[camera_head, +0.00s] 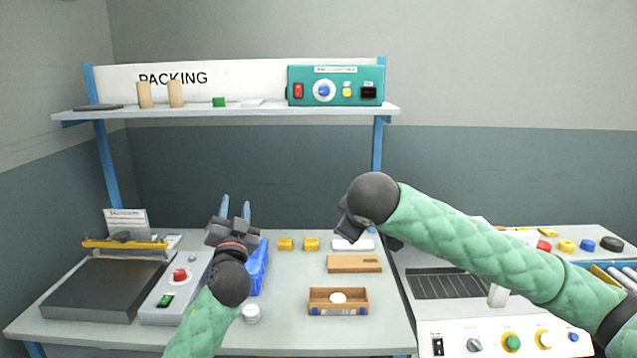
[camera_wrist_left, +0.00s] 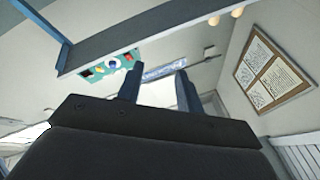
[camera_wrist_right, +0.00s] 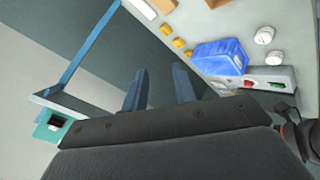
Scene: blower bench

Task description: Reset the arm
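My left gripper (camera_head: 236,207) is raised over the bench's left-middle part, its two blue fingers pointing up and apart, with nothing between them. In the left wrist view its fingers (camera_wrist_left: 158,82) are also apart and empty. My right arm reaches in from the right in the head view, and its fingers are hidden there behind the dark wrist. In the right wrist view the right gripper's fingers (camera_wrist_right: 160,88) are apart with nothing between them. Neither gripper touches any object that I can see.
A blue bin (camera_head: 257,268) stands behind the left gripper. A wooden box (camera_head: 338,312) holding a white round piece, a wooden block (camera_head: 354,264) and yellow pieces (camera_head: 311,244) lie mid-bench. A black-topped sealer (camera_head: 106,287) is left. A shelf (camera_head: 240,111) carries a teal control box (camera_head: 336,86). A white machine (camera_head: 500,338) is right.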

